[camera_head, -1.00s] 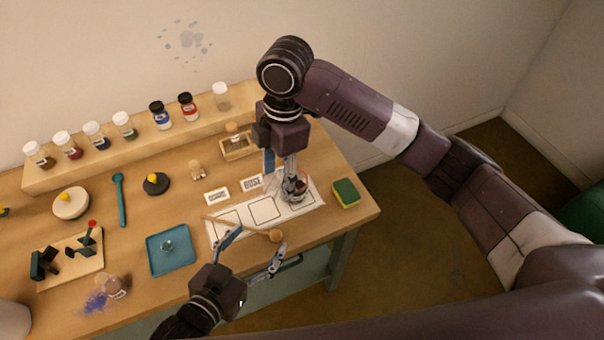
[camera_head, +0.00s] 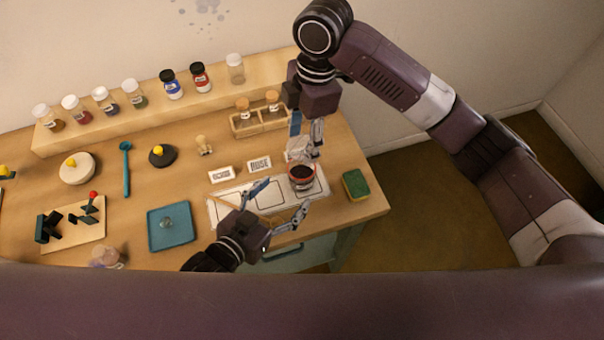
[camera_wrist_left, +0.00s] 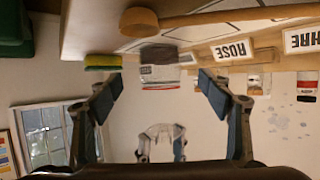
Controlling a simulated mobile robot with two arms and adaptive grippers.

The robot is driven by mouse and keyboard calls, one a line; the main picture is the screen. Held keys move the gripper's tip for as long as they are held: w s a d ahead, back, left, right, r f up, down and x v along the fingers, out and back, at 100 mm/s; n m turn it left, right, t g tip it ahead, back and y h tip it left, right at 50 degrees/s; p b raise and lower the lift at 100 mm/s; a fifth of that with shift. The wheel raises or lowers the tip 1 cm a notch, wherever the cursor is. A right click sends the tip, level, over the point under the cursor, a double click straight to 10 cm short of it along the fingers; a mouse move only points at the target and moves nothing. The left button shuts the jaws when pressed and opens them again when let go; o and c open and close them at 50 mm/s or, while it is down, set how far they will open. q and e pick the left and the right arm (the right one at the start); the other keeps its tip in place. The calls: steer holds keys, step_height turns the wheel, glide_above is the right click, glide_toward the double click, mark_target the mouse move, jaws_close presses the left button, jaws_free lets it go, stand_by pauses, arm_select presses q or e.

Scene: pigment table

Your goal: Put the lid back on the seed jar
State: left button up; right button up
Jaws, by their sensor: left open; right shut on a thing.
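A jar (camera_head: 302,176) with a reddish rim and dark contents stands upright, its mouth uncovered, at the right end of the white mat. It also shows upside down in the left wrist view (camera_wrist_left: 160,68). My right gripper (camera_head: 312,142) is shut on a clear glass piece (camera_head: 298,148), just behind and above the jar; whether this is the lid I cannot tell for sure. My right gripper also shows in the left wrist view (camera_wrist_left: 160,140). My left gripper (camera_head: 283,205) is open and empty at the mat's front edge, near a wooden stick with a round end (camera_wrist_left: 140,20).
A green and yellow sponge (camera_head: 355,185) lies right of the mat (camera_head: 225,212). Name cards (camera_head: 259,163) stand behind it. A teal tray (camera_head: 152,238) with a clear knobbed thing is to the left. A wooden rack (camera_head: 240,131) and a shelf of several jars are behind.

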arm_select(q)
steer(key=x, duration=0.9)
steer(key=c, duration=1.8)
arm_select(e)
glide_above(303, 176)
steer(key=shift+f, duration=2.5)
steer(key=shift+a, duration=0.1)
steer(key=shift+f, duration=0.85)
steer(key=shift+f, duration=0.65)
steer(key=o, duration=1.2)
steer(key=shift+o, duration=0.2)
